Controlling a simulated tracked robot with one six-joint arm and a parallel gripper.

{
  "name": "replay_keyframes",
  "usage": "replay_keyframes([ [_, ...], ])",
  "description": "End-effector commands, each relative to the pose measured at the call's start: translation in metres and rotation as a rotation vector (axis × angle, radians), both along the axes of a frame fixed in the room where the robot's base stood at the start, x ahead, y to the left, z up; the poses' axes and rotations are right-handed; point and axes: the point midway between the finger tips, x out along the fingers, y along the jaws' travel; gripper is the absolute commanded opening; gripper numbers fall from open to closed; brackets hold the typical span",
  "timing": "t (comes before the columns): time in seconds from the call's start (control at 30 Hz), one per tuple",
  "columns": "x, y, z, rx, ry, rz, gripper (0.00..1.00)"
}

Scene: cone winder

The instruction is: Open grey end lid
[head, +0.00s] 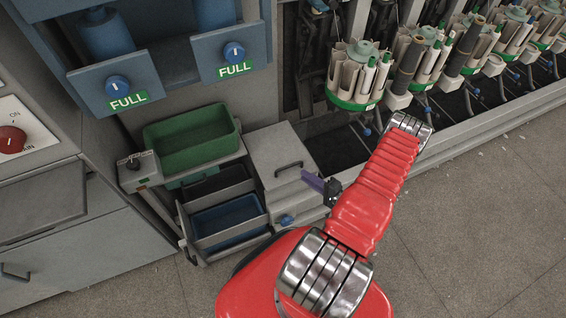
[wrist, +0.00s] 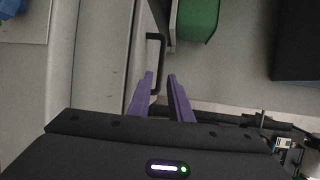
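The grey end lid (head: 278,150) is the flat top of a grey box beside the bins, and it lies shut. Its black bar handle (head: 289,168) is near its front edge. In the wrist view the handle (wrist: 162,52) shows just ahead of the fingertips, with its lower part near the left finger. My gripper (head: 308,180) is by the front right of the box, close to the handle. I cannot tell whether a finger touches the handle.
A green bin (head: 190,139) and a blue bin (head: 226,216) stand left of the box. A grey control box with a black knob (head: 133,164) is further left. Yarn cones on green holders (head: 356,75) line the right. The floor (head: 460,220) at right is clear.

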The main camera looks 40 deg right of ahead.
Motion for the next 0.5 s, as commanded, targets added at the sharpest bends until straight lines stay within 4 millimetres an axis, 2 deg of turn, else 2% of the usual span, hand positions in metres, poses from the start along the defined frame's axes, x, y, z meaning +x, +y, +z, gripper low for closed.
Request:
replay_keyframes([
  [0.27, 0.003, 0.001, 0.0, 0.0, 0.001, 0.003, 0.18],
  [0.5, 0.02, 0.003, -0.003, 0.0, 0.001, 0.005, 0.18],
])
